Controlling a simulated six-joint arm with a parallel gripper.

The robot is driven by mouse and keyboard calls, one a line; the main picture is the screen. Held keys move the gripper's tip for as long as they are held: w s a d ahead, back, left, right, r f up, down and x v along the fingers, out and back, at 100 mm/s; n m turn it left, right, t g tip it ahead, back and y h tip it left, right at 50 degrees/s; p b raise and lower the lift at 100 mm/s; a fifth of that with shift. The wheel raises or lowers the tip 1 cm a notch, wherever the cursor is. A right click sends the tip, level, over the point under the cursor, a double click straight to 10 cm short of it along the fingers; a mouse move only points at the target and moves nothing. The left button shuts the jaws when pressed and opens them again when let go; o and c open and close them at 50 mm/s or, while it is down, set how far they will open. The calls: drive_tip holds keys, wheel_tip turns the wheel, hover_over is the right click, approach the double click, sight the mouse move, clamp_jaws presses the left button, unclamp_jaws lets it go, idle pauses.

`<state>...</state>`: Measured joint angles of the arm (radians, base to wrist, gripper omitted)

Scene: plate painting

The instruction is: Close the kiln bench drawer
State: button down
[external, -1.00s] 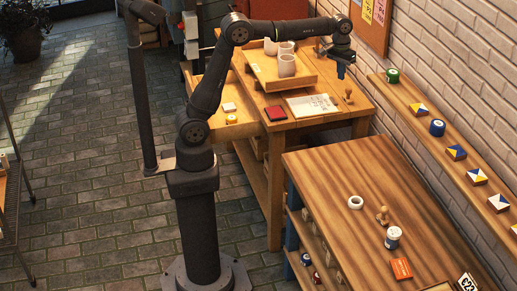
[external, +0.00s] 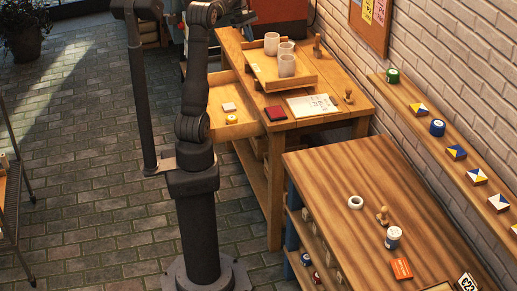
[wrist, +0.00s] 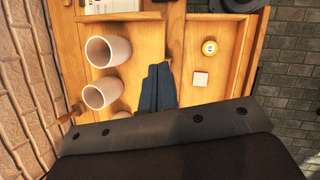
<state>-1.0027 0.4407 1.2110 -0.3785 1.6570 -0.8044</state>
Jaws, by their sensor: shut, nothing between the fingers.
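The kiln bench drawer (external: 240,96) is pulled out from the left side of the wooden kiln bench (external: 300,121). My gripper (wrist: 160,68) is shut and empty there, above the bench between the cups and the drawer's contents. In the external view its fingers are hidden behind my arm or out of frame. Contact with the drawer cannot be told.
A wooden tray (external: 304,83) with white cups (external: 287,65) stands on the bench. A dark red pad (external: 276,113), a paper sheet (external: 312,105) and wooden stamps (external: 348,97) lie around it. A second table (external: 340,175) is in front. Paved floor left of the drawer is clear.

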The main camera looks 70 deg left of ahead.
drive_tip(key=s+a+n+t, duration=0.2)
drive_tip(key=s+a+n, duration=0.2)
drive_tip(key=s, duration=0.7)
drive_tip(key=s+a+n+t, duration=0.2)
drive_tip(key=s+a+n, duration=0.2)
drive_tip(key=s, duration=0.7)
drive_tip(key=s+d+r+n+t+y, duration=0.2)
drive_tip(key=s+n+y, duration=0.35)
drive_tip(key=s, duration=1.55)
wheel_tip(320, 180, down, 33)
drive_tip(key=n+h, duration=0.2)
drive_tip(key=w+r+x, duration=0.1)
drive_tip(key=w+x, duration=0.1)
drive_tip(key=x, duration=1.1)
drive_tip(key=shift+a+r, duration=0.15)
drive_tip(key=shift+r, duration=0.2)
drive_tip(key=shift+w+y, duration=0.15)
drive_tip(key=shift+y, duration=0.1)
